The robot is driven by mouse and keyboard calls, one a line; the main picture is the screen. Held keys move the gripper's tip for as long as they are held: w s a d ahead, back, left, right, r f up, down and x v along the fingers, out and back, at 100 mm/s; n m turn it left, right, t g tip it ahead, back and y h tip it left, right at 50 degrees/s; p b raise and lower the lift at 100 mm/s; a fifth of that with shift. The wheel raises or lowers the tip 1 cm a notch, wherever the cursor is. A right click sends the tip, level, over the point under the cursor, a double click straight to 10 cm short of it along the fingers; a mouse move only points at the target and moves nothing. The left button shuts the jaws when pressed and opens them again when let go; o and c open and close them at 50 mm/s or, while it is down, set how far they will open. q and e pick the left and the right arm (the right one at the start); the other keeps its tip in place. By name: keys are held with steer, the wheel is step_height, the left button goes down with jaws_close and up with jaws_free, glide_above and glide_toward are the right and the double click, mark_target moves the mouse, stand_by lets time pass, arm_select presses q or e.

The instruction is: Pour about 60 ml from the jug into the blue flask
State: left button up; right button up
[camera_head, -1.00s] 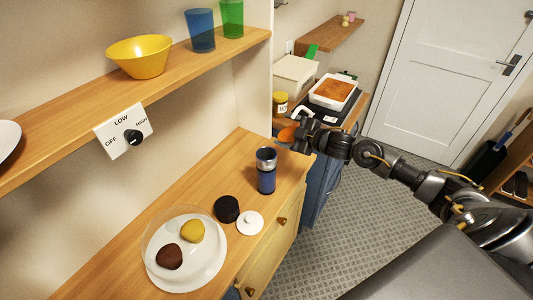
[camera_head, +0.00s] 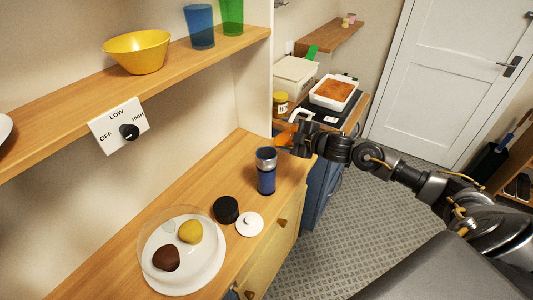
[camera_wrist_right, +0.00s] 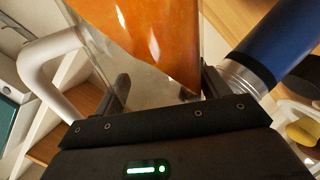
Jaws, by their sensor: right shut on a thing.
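The blue flask (camera_head: 267,180) stands upright on the wooden counter, with a steel neck and a top that looks open. It also shows at the upper right of the wrist view (camera_wrist_right: 277,45). My right gripper (camera_head: 292,141) is shut on the jug, just right of the flask and about level with its top. The jug is clear, with orange liquid (camera_wrist_right: 160,40) inside and a pale handle (camera_wrist_right: 42,65) in the wrist view. In the head view the gripper hides most of the jug; an orange part (camera_head: 284,138) shows. No stream of liquid shows. My left gripper is out of view.
A black disc (camera_head: 226,209) and a white knobbed lid (camera_head: 249,224) lie in front of the flask. A plate (camera_head: 212,270) under a clear dome holds a yellow and a brown item. A shelf (camera_head: 70,115) with a yellow bowl (camera_head: 138,52) hangs above at left.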

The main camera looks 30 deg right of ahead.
mark_target(280, 124)
steer(key=shift+a+r+n+h, duration=0.3)
steer(key=shift+r+n+h, duration=0.1)
steer(key=shift+r+n, duration=0.3)
stand_by(3.0)
steer(key=shift+d+f+m, duration=0.15)
steer(key=shift+f+m, duration=0.15)
steer(key=r+m+p, duration=0.1)
steer(key=p, duration=0.1)
steer(key=r+m+y+p, duration=0.1)
steer(key=shift+w+d+r+p, duration=0.1)
steer(key=shift+d+p, duration=0.1)
steer(key=shift+p, duration=0.2)
steer(key=shift+d+f+m+y+b, duration=0.1)
steer(key=shift+f+m+y+b, duration=0.4)
steer(key=shift+f, duration=0.3)
steer(key=shift+f+m, duration=0.2)
steer(key=shift+m, duration=0.2)
steer(key=shift+d+f+t+b, duration=0.3)
steer(key=shift+f+b, duration=0.1)
steer(key=shift+f, duration=0.1)
steer(key=shift+f, duration=0.1)
